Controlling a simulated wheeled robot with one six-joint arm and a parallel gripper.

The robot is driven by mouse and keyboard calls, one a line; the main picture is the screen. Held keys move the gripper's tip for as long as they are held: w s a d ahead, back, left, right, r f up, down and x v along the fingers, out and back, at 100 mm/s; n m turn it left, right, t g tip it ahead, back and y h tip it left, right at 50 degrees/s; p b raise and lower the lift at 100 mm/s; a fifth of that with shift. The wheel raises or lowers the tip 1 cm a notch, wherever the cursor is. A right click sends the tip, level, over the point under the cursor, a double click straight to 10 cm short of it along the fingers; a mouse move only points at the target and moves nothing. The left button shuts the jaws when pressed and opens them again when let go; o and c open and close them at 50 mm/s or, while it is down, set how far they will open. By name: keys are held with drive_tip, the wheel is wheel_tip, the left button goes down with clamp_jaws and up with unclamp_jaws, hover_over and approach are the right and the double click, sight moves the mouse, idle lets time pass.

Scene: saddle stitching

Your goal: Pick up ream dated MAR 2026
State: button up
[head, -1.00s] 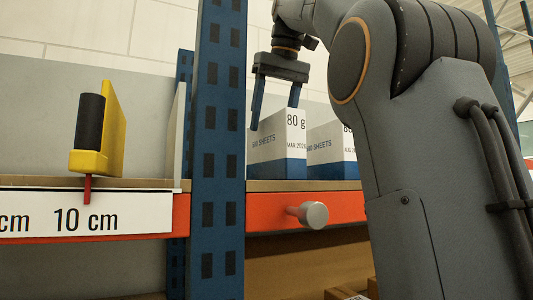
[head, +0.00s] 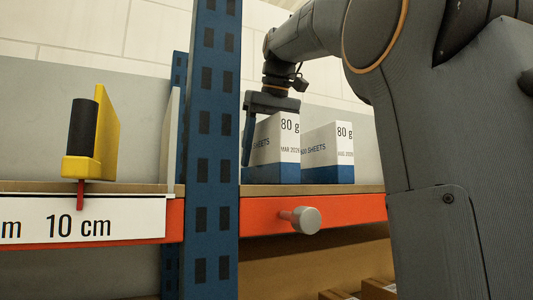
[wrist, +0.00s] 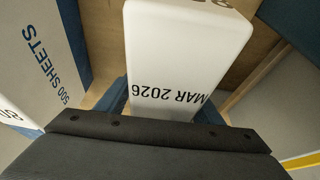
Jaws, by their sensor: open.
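The ream dated MAR 2026 (head: 289,150) stands upright on the shelf, a white block with a blue lower band. In the wrist view its white face (wrist: 185,55) fills the upper middle, with the date upside down. My gripper (head: 270,104) is open, low over this ream, pointing down. One finger shows at the ream's left edge in the head view; the other is hidden by the ream. I cannot tell whether the fingers touch it. The ream dated AUG 2026 (head: 344,150) stands just to the right.
A blue upright post (head: 210,140) stands left of the reams. A yellow and black object (head: 93,140) stands farther left, above a "10 cm" label (head: 80,224). The orange shelf beam (head: 262,216) carries a grey knob (head: 306,220). Boxes (head: 378,289) lie below.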

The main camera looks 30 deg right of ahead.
clamp_jaws()
drive_tip(key=shift+r, duration=0.1)
drive_tip(key=shift+r, duration=0.1)
idle(0.3)
